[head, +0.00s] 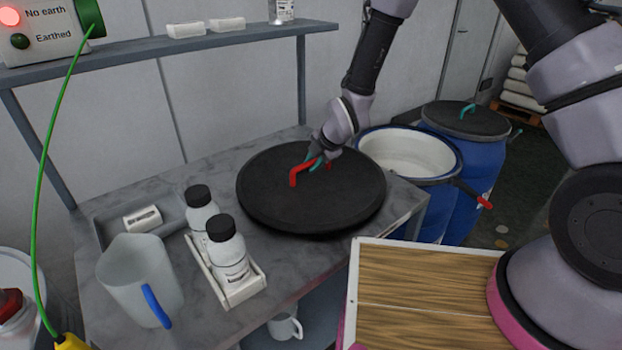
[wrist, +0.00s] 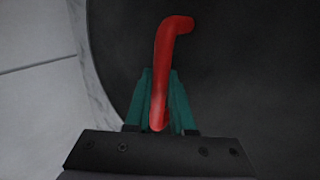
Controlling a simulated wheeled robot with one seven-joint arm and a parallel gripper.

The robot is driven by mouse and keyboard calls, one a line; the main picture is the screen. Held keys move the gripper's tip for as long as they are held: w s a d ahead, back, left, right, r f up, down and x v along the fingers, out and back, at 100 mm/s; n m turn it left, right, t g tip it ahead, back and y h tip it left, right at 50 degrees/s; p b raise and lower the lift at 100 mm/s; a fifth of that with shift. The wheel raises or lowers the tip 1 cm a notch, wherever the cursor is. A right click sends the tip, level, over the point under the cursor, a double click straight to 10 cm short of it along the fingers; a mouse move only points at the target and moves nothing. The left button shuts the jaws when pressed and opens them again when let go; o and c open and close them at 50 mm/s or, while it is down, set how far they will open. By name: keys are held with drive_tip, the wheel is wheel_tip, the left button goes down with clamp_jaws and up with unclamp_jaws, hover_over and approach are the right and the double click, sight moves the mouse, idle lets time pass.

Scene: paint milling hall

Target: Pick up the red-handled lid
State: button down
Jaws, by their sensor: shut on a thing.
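The lid (head: 275,205) is a large black disc with a red handle (head: 298,174). In the head view it lies over the grey marbled bench, near its right end; I cannot tell whether it touches the top or is slightly raised. My gripper (head: 317,163) is at the handle from above, with teal fingers. In the wrist view the red handle (wrist: 172,50) runs between the teal fingers of my gripper (wrist: 160,100), and the black lid (wrist: 245,75) fills most of the background. My gripper is shut on the handle.
An open blue drum (head: 408,155) with a white inside stands right of the bench. Behind it is a blue drum with a black lid (head: 466,120) and teal handle. A jug (head: 138,275) and bottles (head: 228,250) in a white tray stand left on the bench (head: 290,265).

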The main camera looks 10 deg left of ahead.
drive_tip(key=shift+r, duration=0.1)
idle(0.3)
wheel_tip(320, 180, up, 10)
idle(0.5)
idle(0.5)
